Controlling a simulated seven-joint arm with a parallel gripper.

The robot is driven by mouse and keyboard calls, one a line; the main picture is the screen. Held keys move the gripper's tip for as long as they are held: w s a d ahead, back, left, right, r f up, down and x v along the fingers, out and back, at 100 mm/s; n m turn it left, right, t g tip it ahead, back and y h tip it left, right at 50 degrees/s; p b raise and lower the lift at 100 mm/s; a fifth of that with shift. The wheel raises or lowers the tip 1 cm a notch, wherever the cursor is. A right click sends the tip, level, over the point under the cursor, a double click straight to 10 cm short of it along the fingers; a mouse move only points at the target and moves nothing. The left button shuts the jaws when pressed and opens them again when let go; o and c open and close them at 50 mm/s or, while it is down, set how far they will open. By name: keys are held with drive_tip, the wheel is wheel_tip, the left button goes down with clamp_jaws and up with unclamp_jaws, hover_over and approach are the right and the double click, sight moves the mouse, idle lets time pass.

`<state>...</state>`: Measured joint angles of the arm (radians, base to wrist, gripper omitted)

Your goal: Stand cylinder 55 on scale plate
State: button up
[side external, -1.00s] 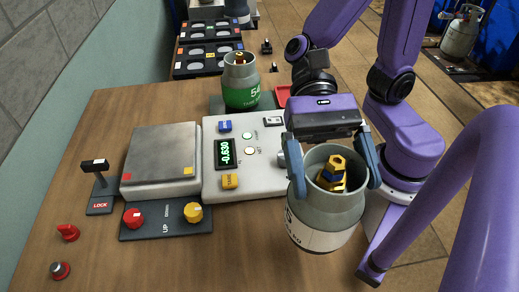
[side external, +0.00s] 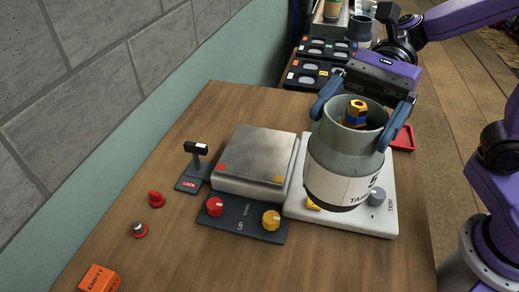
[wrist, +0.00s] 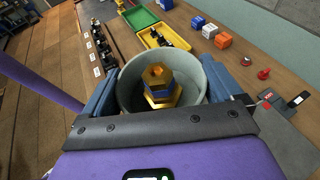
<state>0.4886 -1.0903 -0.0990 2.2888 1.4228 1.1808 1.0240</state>
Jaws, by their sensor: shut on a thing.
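A grey-green cylinder (side external: 335,170) with an open top collar, a brass valve and a white label is held upright. Its label is only partly readable. My gripper (side external: 352,127) is shut on its collar, with one blue finger on each side. In the wrist view, the fingers of my gripper (wrist: 162,92) flank the collar of the cylinder (wrist: 131,95) around the valve. The metal scale plate (side external: 258,158) is bare, just left of the cylinder in the side view. The cylinder hangs in front of the white scale panel (side external: 372,222) and hides its display.
A lock lever (side external: 196,165) stands left of the plate. A dark strip with red and yellow knobs (side external: 243,217) lies before it. Red knobs (side external: 156,199) and an orange EMPTY block (side external: 98,280) are at the left.

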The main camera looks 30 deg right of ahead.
drive_tip(key=w+d+r+m+t, duration=0.4)
drive_tip(key=w+r+t, duration=0.1)
drive_tip(key=w, duration=0.5)
drive_tip(key=w+a+f, duration=0.3)
drive_tip(key=w+f, duration=0.3)
drive_tip(key=w+a+f, duration=0.3)
drive_tip(key=w+f, duration=0.3)
drive_tip(key=f, duration=0.1)
drive_tip(key=shift+a+y, duration=0.3)
drive_tip(key=shift+w, duration=0.1)
drive_tip(key=o, duration=1.7)
drive_tip(key=shift+f, duration=0.25)
